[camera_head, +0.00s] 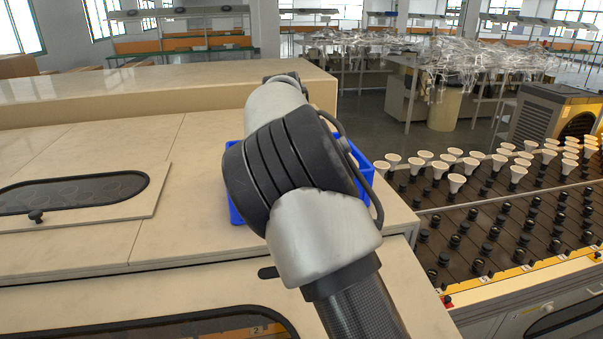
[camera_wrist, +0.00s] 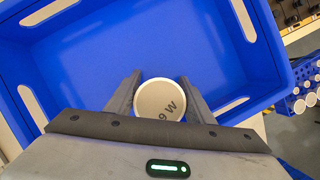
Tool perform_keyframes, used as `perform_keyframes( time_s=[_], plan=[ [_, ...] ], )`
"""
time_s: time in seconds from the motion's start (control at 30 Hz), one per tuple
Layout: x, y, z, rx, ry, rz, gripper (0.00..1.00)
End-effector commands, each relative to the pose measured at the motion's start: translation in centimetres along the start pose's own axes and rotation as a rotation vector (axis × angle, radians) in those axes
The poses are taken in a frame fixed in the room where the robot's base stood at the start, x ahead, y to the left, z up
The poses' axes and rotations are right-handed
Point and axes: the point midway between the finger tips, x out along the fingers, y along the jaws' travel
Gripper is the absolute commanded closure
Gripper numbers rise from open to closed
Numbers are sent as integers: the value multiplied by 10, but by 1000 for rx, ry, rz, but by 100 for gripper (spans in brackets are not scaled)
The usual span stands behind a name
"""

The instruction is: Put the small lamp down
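The small lamp (camera_wrist: 160,101) shows in the wrist view as a round white face marked "9 W". It sits between the two fingers of my gripper (camera_wrist: 159,92), which close in on both its sides. The lamp is over the inside of a blue crate (camera_wrist: 20,63), near the crate's near wall. I cannot tell whether the lamp touches the crate floor. In the head view my arm hides the gripper and the lamp; only parts of the blue crate (camera_head: 235,211) show around the arm.
The crate stands on a beige cabinet top (camera_head: 400,222). The visible crate floor is bare. A lid with a dark window (camera_head: 75,191) lies left. At right, a rack (camera_head: 500,226) has rows of black sockets, several holding white lamps (camera_head: 457,182).

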Motion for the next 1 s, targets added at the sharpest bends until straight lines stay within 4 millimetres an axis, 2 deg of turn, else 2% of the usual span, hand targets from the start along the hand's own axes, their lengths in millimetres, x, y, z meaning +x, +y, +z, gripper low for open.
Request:
perform_keyframes(
  time_s=[0.03, 0.1, 0.47, 0.57, 0.8, 1.0],
  plan=[
    [0, 0, 0, 0, 0, -1, 43],
    [0, 0, 0, 0, 1, -1, 36],
    [-6, 0, 1, 0, 0, 0, 36],
    [-20, 1, 1, -1, -1, 2, 36],
    [-72, 0, 2, 0, -2, 3, 36],
    [-107, 0, 2, 0, 0, 1, 36]
  ],
)
